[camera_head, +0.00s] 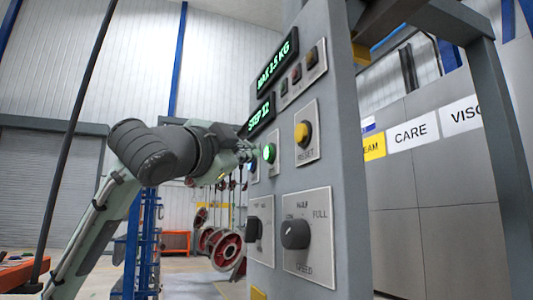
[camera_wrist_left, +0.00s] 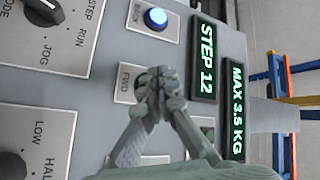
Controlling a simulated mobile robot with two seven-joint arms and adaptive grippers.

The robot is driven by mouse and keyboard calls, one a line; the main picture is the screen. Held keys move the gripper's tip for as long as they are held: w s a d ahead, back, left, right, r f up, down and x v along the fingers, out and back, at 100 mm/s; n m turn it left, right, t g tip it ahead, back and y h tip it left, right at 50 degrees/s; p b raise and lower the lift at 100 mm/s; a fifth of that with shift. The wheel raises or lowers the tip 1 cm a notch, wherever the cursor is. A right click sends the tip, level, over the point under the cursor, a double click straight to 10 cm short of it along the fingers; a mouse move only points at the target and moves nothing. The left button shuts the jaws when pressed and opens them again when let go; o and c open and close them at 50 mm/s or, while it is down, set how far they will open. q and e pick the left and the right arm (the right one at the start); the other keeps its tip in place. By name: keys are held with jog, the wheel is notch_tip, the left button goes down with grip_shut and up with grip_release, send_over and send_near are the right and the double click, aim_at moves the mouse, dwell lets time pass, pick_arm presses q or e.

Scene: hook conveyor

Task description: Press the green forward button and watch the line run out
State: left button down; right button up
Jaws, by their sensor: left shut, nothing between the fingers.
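The green forward button (camera_head: 269,153) glows on the grey control panel (camera_head: 343,150) in the head view. My left gripper (camera_head: 246,152) comes in from the left, shut and empty, with its fingertips close to the button. In the left wrist view the shut fingertips (camera_wrist_left: 160,84) lie over the plate marked FWD (camera_wrist_left: 125,83) and hide most of its button. I cannot tell whether they touch it. A line of hanging parts with red wheels (camera_head: 226,250) shows behind the panel. My right gripper is not in view.
A blue button (camera_wrist_left: 156,18) sits beside the FWD plate. The panel also bears a yellow reset button (camera_head: 303,132), a speed knob (camera_head: 295,234), a mode switch (camera_head: 254,228) and displays reading STEP 12 (camera_head: 261,116) and MAX 3.5 KG (camera_head: 277,60).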

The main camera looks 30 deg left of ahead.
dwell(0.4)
pick_arm(q)
jog(key=shift+w+d+p, duration=0.3)
jog(key=shift+w, duration=0.05)
